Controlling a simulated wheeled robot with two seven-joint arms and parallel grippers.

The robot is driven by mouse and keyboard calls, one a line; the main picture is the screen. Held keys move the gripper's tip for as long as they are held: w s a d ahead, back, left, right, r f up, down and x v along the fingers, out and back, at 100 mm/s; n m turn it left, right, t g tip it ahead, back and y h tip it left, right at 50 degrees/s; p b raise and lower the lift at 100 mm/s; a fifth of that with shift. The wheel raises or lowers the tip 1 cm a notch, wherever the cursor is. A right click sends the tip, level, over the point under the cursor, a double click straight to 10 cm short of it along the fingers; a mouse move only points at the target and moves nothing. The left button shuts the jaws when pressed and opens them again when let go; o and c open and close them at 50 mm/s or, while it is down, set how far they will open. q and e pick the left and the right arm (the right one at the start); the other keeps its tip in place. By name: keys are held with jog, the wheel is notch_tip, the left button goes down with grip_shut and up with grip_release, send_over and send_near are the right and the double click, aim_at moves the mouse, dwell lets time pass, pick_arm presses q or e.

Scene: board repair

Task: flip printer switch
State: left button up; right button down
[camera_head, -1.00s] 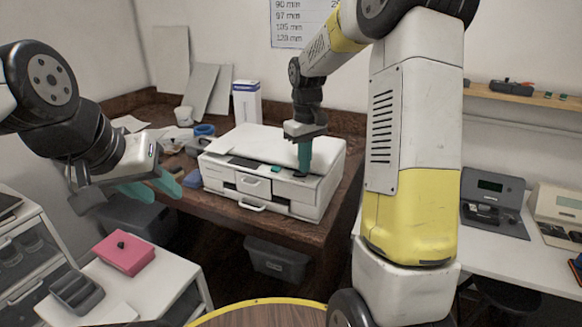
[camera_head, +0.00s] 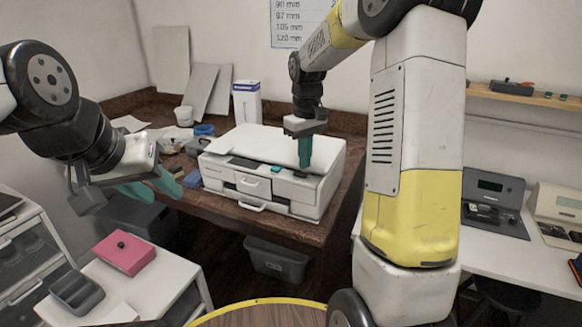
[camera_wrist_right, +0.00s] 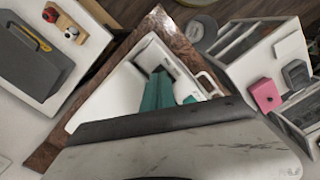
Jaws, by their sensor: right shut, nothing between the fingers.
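The white printer (camera_head: 325,165) sits on the brown wooden desk in the head view. Its front top edge has a dark panel (camera_head: 245,163), a small teal patch (camera_head: 276,169) and a small dark spot (camera_head: 300,174); I cannot tell which is the switch. My right gripper (camera_head: 304,165) points down over the printer's front right part, its teal fingers together and empty. I cannot tell whether the tips touch. The printer (camera_wrist_right: 118,88) and the right gripper's fingers (camera_wrist_right: 158,78) also show in the right wrist view. My left gripper (camera_head: 152,188) is open and empty, left of the printer.
A white and blue box (camera_head: 247,103) stands behind the printer, with leaning panels (camera_head: 203,90) to its left. Cups and small items crowd the desk's left. A white cabinet with a pink box (camera_head: 124,253) stands in front. A grey bin (camera_head: 277,261) is below the desk.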

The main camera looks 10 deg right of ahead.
aim_at(305, 174)
jog(key=shift+r, duration=2.45)
jog(key=s+a+r+m+t+y, duration=0.1)
jog(key=s+r+m+t, duration=0.1)
jog(key=s, duration=1)
jog(key=s+a+r+m+t+y, duration=0.1)
jog(key=s+r+m+t, duration=0.1)
jog(key=s, duration=1)
jog(key=shift+s+r+m+t, duration=0.15)
jog(key=shift+r+m+t, duration=0.15)
jog(key=shift+r+t, duration=0.65)
jog(key=shift+a+f, duration=0.1)
jog(key=shift+f, duration=0.1)
